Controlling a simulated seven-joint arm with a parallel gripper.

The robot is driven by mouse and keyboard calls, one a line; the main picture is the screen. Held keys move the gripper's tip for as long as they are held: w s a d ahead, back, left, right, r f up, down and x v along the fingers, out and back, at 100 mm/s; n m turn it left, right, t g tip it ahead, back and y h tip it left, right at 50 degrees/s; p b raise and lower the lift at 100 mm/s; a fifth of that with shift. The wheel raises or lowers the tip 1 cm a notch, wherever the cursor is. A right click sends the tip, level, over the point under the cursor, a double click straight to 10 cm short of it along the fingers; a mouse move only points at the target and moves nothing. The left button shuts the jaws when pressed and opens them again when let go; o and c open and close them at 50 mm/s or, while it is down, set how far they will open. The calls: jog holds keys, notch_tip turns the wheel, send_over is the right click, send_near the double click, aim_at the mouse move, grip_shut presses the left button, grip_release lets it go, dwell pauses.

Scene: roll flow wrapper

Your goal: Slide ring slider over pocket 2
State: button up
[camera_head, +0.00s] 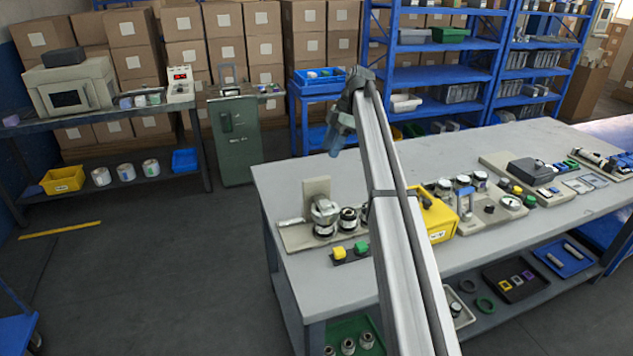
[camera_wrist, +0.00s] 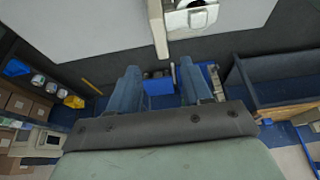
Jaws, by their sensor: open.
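My gripper (camera_head: 334,150) hangs in the air beyond the far left part of the grey workbench (camera_head: 285,178) in the head view. In the wrist view its two blue fingers stand apart with nothing between them (camera_wrist: 160,80). A base plate with an upright block (camera_head: 317,190) and metal round parts (camera_head: 324,215) stands at the bench's left end. Part of a fixture (camera_wrist: 192,16) shows at the top of the wrist view. I cannot tell which part is the ring slider or which spot is pocket 2. My arm hides part of the bench.
A small strip with yellow and green knobs (camera_head: 340,254) lies in front of the plate. A yellow bin (camera_head: 440,220) and a gauge panel (camera_head: 511,203) stand right of my arm. A green cabinet (camera_head: 237,140) and blue shelves (camera_head: 440,75) stand behind.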

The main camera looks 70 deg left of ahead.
aim_at(317, 178)
jog(key=x, duration=1.3)
jog(key=shift+w, duration=0.1)
grip_shut()
